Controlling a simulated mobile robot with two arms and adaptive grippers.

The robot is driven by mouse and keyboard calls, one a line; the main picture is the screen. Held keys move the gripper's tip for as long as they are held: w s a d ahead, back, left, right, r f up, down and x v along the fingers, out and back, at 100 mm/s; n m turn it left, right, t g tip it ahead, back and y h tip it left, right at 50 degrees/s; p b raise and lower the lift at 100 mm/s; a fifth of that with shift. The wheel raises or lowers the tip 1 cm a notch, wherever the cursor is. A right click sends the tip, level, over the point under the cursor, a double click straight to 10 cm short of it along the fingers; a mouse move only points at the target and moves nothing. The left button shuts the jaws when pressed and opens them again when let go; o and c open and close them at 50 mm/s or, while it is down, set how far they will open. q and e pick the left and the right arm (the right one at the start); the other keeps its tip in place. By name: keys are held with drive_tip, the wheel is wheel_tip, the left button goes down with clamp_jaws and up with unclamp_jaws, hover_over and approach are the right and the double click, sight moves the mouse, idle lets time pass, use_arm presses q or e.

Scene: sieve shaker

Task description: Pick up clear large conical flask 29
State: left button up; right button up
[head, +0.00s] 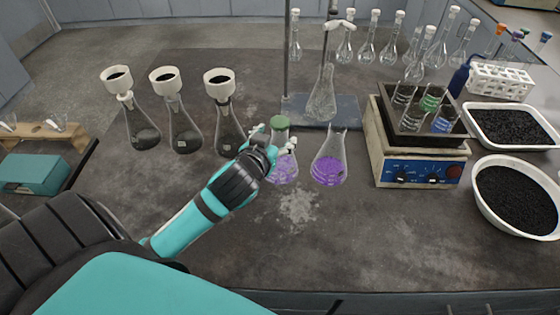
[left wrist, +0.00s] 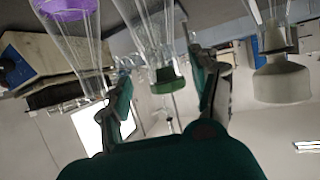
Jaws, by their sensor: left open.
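Several clear conical flasks are in view; I cannot read a number 29 on any. One flask with purple contents (head: 283,172) and a green stopper (head: 280,122) stands on the bench right at my left gripper (head: 277,138). My left gripper is open. In the left wrist view, which is upside down, the green stopper (left wrist: 166,79) shows between its two fingers. A second open flask with purple contents (head: 329,168) stands just to the right. A clear flask (head: 322,97) is held at the stand behind. The gripper hides part of the green-stoppered flask. My right gripper is not in view.
Three dark-filled flasks with white funnels (head: 168,118) stand to the left. A hotplate (head: 418,172) bearing a dark tray of beakers is right, beside white containers of black granules (head: 517,196). Volumetric flasks line the back. The front bench is clear.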

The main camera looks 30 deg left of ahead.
sight(277, 134)
use_arm(q)
drive_tip(key=p+x, duration=0.1)
drive_tip(key=x, duration=0.4)
drive_tip(key=shift+w+a, duration=0.1)
drive_tip(key=shift+a, duration=0.15)
drive_tip(key=shift+c, duration=1)
clamp_jaws()
